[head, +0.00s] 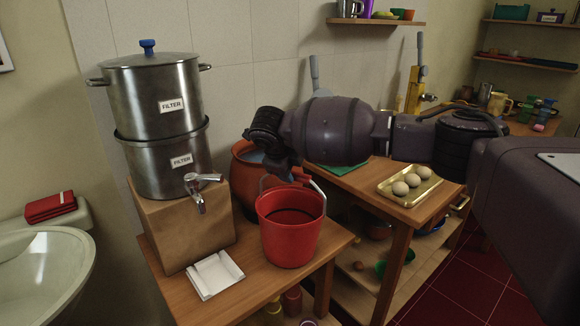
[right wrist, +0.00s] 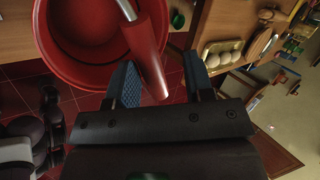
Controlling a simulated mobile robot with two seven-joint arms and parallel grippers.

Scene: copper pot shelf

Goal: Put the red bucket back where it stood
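The red bucket (head: 289,230) is upright over the right part of the small wooden table and seems to stand on it. Its inside looks dark and its wire handle is raised. My right gripper (head: 292,172) is just above the bucket's rim, at the handle. In the right wrist view, the handle's red grip (right wrist: 147,62) lies between the two blue-padded fingers of the right gripper (right wrist: 160,82), with a visible gap beside it. The bucket (right wrist: 85,75) fills the upper left there. My left gripper is not in view.
A steel filter (head: 155,125) with a tap stands on a cardboard-coloured box (head: 195,235). A folded white cloth (head: 214,273) lies in front. An orange pot (head: 242,165) is behind the bucket. A tray of eggs (head: 407,186) sits on the bench to the right.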

